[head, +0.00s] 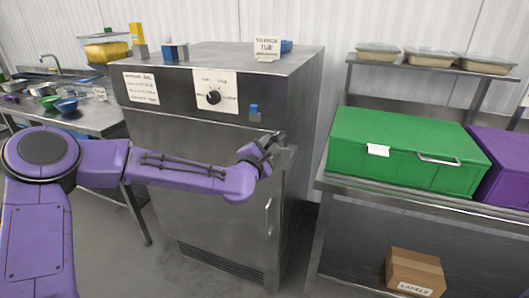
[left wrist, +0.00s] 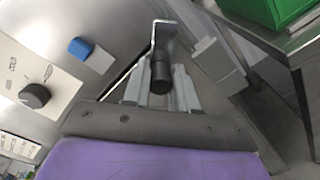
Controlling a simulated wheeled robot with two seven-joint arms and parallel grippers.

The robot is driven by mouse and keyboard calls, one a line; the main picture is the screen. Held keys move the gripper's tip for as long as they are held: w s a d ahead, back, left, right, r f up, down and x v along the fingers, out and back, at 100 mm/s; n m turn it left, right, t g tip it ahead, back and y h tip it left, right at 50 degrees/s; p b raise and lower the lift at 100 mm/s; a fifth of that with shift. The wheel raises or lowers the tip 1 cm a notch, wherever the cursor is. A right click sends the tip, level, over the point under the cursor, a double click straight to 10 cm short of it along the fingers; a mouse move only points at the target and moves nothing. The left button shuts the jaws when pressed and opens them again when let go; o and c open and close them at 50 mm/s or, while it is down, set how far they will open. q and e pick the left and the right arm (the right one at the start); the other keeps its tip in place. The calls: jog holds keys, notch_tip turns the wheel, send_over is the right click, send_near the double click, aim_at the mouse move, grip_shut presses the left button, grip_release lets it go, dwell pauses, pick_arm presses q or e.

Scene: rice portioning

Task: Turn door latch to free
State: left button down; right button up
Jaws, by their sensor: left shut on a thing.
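The steel cabinet (head: 180,190) stands in the middle of the head view with its door facing me, and the door looks closed. The latch is a metal bracket (left wrist: 168,35) with a dark round grip (left wrist: 160,74) at the door's upper right edge. My left gripper (head: 274,146) reaches across the cabinet front to it. In the left wrist view, the fingers of my left gripper (left wrist: 160,88) are shut on the latch's dark grip, one on each side. My gripper partly hides the latch in the head view. My right gripper is not in view.
A black dial (head: 213,97) and a small blue piece (head: 254,113) are on the cabinet front. A vertical door handle (head: 268,216) is below my gripper. A green bin (head: 400,150) sits on the right-hand bench, with a cardboard box (head: 415,272) below. Bare floor lies in front.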

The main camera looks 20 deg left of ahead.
pick_arm(q)
jog(key=a+n+b, duration=0.1)
jog(key=n+b, duration=0.1)
jog(key=n, duration=0.1)
jog(key=a+r+n+b, duration=0.1)
jog(key=n+b, duration=0.2)
jog(key=a+r+n+b, duration=0.1)
jog(key=n+b, duration=0.1)
jog(key=b, duration=0.1)
jog(key=shift+s+a+r+n, duration=0.1)
jog(key=shift+a+r+n, duration=0.1)
jog(key=shift+a+n, duration=0.2)
jog(key=shift+a+n+b, duration=0.2)
jog(key=shift+n+b, duration=0.25)
jog(key=shift+n, duration=0.15)
dwell(2.2)
jog(key=c, duration=1.3)
grip_release()
jog(key=o, duration=0.4)
jog(key=shift+s+a, duration=0.1)
jog(key=shift+a, duration=0.05)
jog(key=s, duration=0.3)
jog(key=s+b, duration=0.1)
jog(key=s, duration=0.3)
jog(key=s+d, duration=0.1)
jog(key=s, duration=0.2)
jog(key=shift+s+f, duration=0.2)
jog(key=shift+s, duration=0.1)
